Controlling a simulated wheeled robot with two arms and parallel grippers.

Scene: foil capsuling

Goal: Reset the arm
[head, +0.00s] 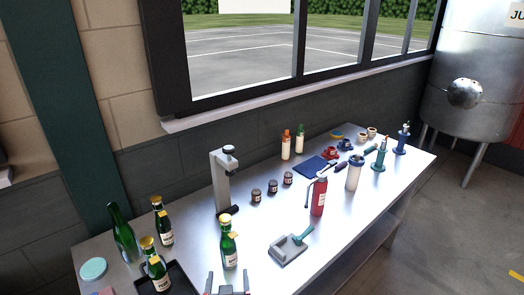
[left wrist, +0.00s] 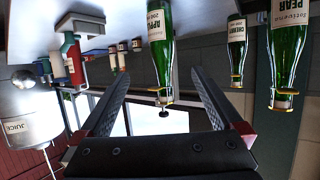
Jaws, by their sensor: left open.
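My left gripper (head: 228,277) is at the bottom edge of the head view, near the table's front. In the left wrist view its two fingers (left wrist: 155,75) are spread wide with nothing held. A green bottle with a gold top and an apple label (left wrist: 160,48) shows upside down beyond the gap between the fingers. In the head view a gold-topped bottle (head: 228,245) stands just beyond the gripper. I cannot tell whether they touch, but a gap seems to show. My right gripper is in neither view.
More green bottles (head: 163,225) stand at the left, one (head: 158,274) on a dark tray. A steel tank (head: 470,60) stands right.

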